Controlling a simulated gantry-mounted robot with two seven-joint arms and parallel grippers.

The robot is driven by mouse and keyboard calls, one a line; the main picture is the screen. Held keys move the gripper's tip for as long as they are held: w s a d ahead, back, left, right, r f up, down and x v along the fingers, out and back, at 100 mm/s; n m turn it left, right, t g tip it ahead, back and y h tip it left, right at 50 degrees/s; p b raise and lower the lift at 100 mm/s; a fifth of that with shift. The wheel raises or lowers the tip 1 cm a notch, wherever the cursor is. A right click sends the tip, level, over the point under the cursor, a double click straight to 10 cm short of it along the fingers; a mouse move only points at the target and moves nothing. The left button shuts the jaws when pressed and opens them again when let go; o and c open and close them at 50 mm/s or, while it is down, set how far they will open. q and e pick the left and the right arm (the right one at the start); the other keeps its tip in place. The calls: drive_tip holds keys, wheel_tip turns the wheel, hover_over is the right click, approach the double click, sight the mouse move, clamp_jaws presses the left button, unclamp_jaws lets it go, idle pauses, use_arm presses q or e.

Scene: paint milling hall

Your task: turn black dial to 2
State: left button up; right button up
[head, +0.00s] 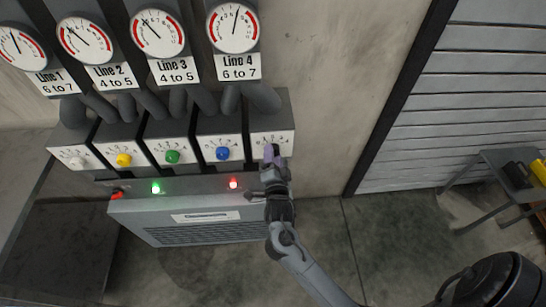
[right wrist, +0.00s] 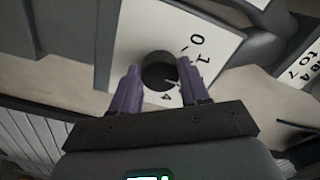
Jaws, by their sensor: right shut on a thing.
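The black dial (right wrist: 158,72) sits on a white scale plate (right wrist: 140,32) in the right wrist view. The numbers 0, 1 and 4 show beside it; the part of the scale between 1 and 4 is covered by a finger. A pale mark shows at the dial's lower right edge, but I cannot read its setting. My right gripper (right wrist: 160,76) has its purple fingers on both sides of the dial and is shut on it. In the head view my right gripper (head: 272,153) is at the rightmost panel and hides the dial. My left gripper is not in view.
White, yellow (head: 124,160), green (head: 172,157) and blue (head: 222,153) knobs sit in a row to the left. Gauges for Lines 1 to 4 hang above. Green and red lamps (head: 233,183) glow below, above a grey grilled box (head: 190,222). A small table (head: 510,178) stands at the right.

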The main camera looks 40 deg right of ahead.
sight(272, 139)
idle(0.4)
drive_tip(key=o, duration=1.1)
drive_tip(key=shift+c, duration=0.2)
wheel_tip(272, 139, up, 4)
drive_tip(key=shift+r+p, duration=0.15)
drive_tip(key=shift+p, duration=0.3)
drive_tip(key=s+d+r+p, duration=0.1)
drive_tip(key=s+d+r, duration=0.4)
drive_tip(key=s, duration=0.5)
drive_tip(key=shift+s+d+r, duration=0.2)
drive_tip(key=shift+r, duration=0.65)
